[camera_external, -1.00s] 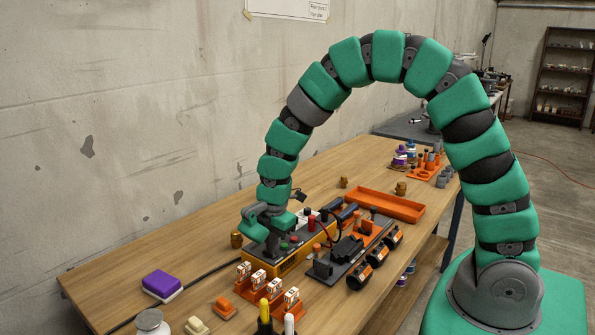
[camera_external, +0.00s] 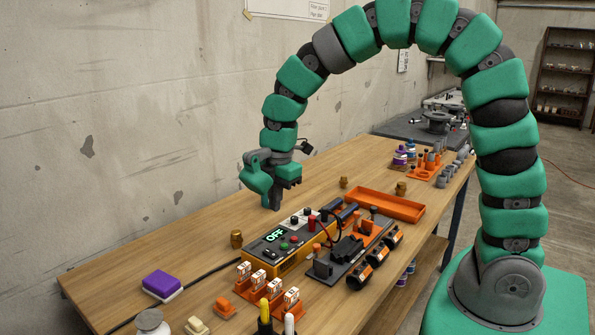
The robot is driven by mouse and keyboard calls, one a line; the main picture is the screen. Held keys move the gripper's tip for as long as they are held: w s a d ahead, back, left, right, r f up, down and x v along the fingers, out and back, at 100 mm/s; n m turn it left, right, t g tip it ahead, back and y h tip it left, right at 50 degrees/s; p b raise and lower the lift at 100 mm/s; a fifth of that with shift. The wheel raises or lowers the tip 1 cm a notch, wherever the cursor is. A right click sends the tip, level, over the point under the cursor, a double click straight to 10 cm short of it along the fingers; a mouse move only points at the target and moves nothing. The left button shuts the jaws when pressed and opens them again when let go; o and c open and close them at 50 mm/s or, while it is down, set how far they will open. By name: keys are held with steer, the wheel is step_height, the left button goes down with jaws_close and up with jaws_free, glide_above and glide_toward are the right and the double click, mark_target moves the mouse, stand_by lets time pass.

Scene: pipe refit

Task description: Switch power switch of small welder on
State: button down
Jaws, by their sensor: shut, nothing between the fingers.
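The small welder (camera_external: 264,260) is a yellow-orange box with a dark top panel, standing on the bench. Its display (camera_external: 275,236) reads OFF in green. Small green and red controls and black and red knobs show on its top; which one is the power switch is too small to tell. My gripper (camera_external: 276,206) points down, shut and empty, above and behind the display end of the welder, apart from it.
The wooden bench (camera_external: 190,247) stands against the concrete wall. A dark board with black clamps (camera_external: 352,250) sits right of the welder, and an orange tray (camera_external: 388,205) lies beyond.

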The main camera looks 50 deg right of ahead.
mark_target(267, 250)
steer(key=shift+s+r, duration=0.1)
steer(key=shift+r, duration=0.2)
steer(key=shift+f+b, duration=0.2)
steer(key=shift+b, duration=0.35)
steer(key=w+b, duration=0.1)
steer(key=b, duration=0.5)
steer(key=shift+w+f, duration=0.1)
steer(key=shift+f, duration=0.05)
steer(key=shift+b, duration=0.45)
steer(key=shift+r, duration=0.4)
steer(key=shift+f, duration=0.1)
steer(key=f, duration=0.4)
steer(key=w+f+b, duration=0.1)
steer(key=f, duration=0.4)
steer(key=w+f+b, duration=0.1)
steer(key=f, duration=0.3)
steer(key=shift+f, duration=0.35)
